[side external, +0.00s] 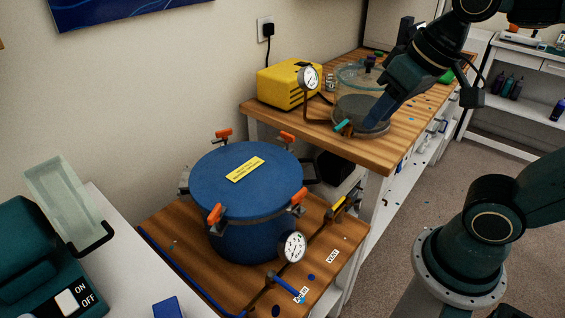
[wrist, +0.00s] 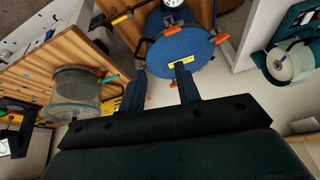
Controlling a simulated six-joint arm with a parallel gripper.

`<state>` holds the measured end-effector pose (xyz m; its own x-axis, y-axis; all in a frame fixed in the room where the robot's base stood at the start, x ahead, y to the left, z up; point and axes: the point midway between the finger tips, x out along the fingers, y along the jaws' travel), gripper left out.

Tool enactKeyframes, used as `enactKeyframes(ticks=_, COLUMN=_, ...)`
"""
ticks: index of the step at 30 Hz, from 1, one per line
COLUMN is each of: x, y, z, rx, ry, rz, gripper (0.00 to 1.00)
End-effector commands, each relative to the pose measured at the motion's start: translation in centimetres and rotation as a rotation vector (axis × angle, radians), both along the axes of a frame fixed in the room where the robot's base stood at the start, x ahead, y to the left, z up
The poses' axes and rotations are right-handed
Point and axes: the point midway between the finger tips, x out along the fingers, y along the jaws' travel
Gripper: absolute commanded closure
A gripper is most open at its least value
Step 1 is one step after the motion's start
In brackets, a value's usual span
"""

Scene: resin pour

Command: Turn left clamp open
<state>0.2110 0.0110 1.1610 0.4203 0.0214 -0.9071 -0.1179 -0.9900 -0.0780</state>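The blue pressure pot (side external: 246,185) stands on a low wooden bench with its lid on and a yellow label on top. Orange-handled clamps sit around its rim: rear left (side external: 224,135), rear right (side external: 287,138), front left (side external: 214,213) and front right (side external: 298,196). I cannot tell which one the task calls left. In the wrist view the pot (wrist: 180,42) lies beyond my gripper (wrist: 161,77), whose two fingers are apart with nothing between them. In the side view my gripper (side external: 374,118) is away from the pot, in front of the glass chamber.
The glass chamber (side external: 352,108) and yellow pump (side external: 288,84) stand on the higher wooden bench behind. A gauge (side external: 292,246) and a blue-handled valve (side external: 286,287) are at the pot's front right. A green machine (side external: 38,245) stands at left.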

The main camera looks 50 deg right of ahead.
Motion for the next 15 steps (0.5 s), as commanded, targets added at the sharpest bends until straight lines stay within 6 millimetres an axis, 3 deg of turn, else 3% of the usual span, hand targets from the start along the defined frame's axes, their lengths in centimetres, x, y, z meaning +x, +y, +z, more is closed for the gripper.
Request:
enactKeyframes(ticks=6, x=4.1, y=1.7, z=1.1, rx=0.076, ry=0.074, rz=-0.133, gripper=0.67)
enactKeyframes(ticks=15, x=9.9, y=4.9, z=1.2, rx=0.155, ry=0.177, rz=-0.335, gripper=0.67)
